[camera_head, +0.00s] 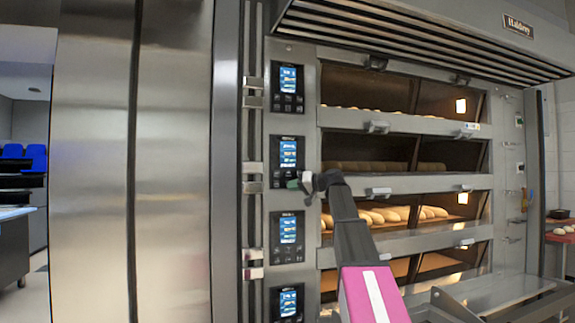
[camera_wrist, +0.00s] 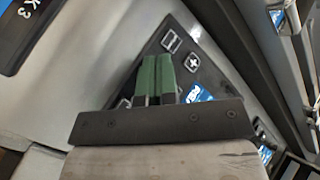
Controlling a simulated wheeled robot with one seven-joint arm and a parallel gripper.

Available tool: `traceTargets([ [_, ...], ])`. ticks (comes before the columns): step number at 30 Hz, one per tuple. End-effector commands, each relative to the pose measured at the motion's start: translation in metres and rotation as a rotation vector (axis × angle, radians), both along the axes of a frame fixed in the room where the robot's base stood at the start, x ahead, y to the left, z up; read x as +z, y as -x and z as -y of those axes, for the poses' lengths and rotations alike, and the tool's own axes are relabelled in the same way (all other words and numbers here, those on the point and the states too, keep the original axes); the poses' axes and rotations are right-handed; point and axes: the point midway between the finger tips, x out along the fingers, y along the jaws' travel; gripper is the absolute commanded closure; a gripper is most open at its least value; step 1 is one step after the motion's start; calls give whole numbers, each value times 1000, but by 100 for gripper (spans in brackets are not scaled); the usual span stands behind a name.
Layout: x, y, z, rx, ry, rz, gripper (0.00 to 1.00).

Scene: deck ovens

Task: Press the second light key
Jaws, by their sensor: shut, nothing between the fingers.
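Control panels are stacked on the left of the deck oven. My gripper (camera_head: 305,183) is at the lower right of the second panel from the top (camera_head: 287,158). In the wrist view, my gripper (camera_wrist: 157,62) has its green fingers shut together with nothing between them. They are in front of a dark key panel (camera_wrist: 150,50). A key with a bar-like symbol (camera_wrist: 171,40) and a plus key (camera_wrist: 193,62) show just beyond and right of the fingertips. Another key (camera_wrist: 124,103) shows partly at left. The fingers hide part of the panel; I cannot tell contact or which is the light key.
A panel edge marked "K 3" (camera_wrist: 22,18) shows at the wrist view's upper left. Other panels sit above (camera_head: 287,85) and below (camera_head: 287,235). Oven door handles (camera_head: 378,127) stick out to the right. A steel cabinet (camera_head: 95,170) stands at left.

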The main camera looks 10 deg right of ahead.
Motion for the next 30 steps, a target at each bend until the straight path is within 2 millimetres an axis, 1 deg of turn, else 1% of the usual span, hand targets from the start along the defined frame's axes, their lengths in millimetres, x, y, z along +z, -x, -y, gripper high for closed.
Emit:
traceTargets([
  [11, 0, 0, 0, 0, 0, 0, 100],
  [21, 0, -9, -2, 0, 0, 0, 100],
  [30, 0, -9, -2, 0, 0, 0, 100],
])
